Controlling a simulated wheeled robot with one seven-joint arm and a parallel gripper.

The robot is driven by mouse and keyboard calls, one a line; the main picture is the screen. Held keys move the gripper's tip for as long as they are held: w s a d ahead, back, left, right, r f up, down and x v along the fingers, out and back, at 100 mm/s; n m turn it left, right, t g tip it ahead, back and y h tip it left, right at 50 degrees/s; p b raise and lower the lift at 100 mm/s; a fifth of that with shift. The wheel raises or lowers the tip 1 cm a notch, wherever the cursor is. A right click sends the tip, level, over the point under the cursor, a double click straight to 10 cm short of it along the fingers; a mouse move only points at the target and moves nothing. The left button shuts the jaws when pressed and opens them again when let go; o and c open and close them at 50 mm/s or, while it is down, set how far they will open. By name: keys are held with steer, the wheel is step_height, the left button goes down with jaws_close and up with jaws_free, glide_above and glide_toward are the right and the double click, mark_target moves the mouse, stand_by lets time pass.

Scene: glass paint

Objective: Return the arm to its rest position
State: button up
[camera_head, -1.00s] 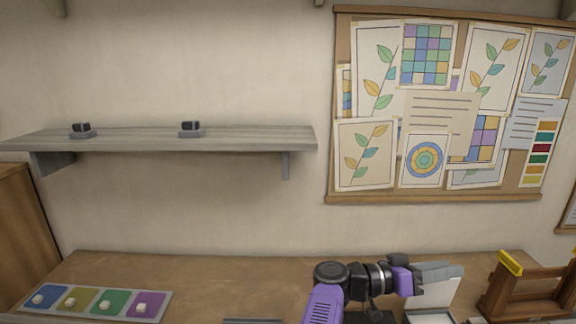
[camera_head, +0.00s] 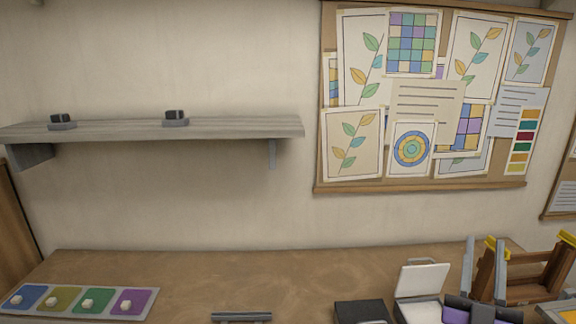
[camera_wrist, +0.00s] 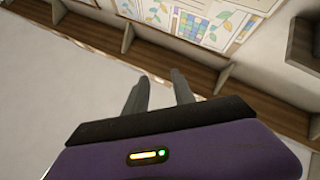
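My gripper (camera_head: 485,248) is at the lower right of the head view, with its two grey fingers pointing up and its purple body at the bottom edge. In the wrist view my gripper (camera_wrist: 160,78) shows both fingers apart with nothing between them. The gripper is open and empty. In the head view it stands in front of a wooden rack (camera_head: 534,292) and just right of a white open-lidded box (camera_head: 423,279). The rest of my arm is out of view.
A palette with blue, yellow, green and purple fields (camera_head: 66,308) lies at the left of the workbench (camera_head: 230,275). A black box (camera_head: 361,312) and a grey bar (camera_head: 241,317) lie near the front. A shelf (camera_head: 225,127) holds two small dark objects. The bench's middle is clear.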

steer(key=s+a+f+n+g+y+b, duration=0.1)
steer(key=s+a+f+n+y, duration=0.2)
steer(key=s+a+f+y, duration=0.35)
steer(key=s+a+f+n+g+y+b, duration=0.1)
steer(key=s+a+f+n+y+b, duration=0.15)
steer(key=s+f+y, duration=0.55)
steer(key=s+a+f+m+g+b, duration=0.1)
steer(key=s+a+f+g, duration=0.1)
steer(key=s+f, duration=0.2)
steer(key=s+a+f+g+h+b, duration=0.1)
steer(key=s+a+f+g, duration=0.1)
steer(key=s, duration=0.9)
steer(key=s+a+f+m+g+h+b, duration=0.1)
steer(key=s+a+f+g, duration=0.2)
steer(key=s+f, duration=0.4)
steer(key=shift+s+m, duration=0.35)
steer(key=shift+s, duration=0.4)
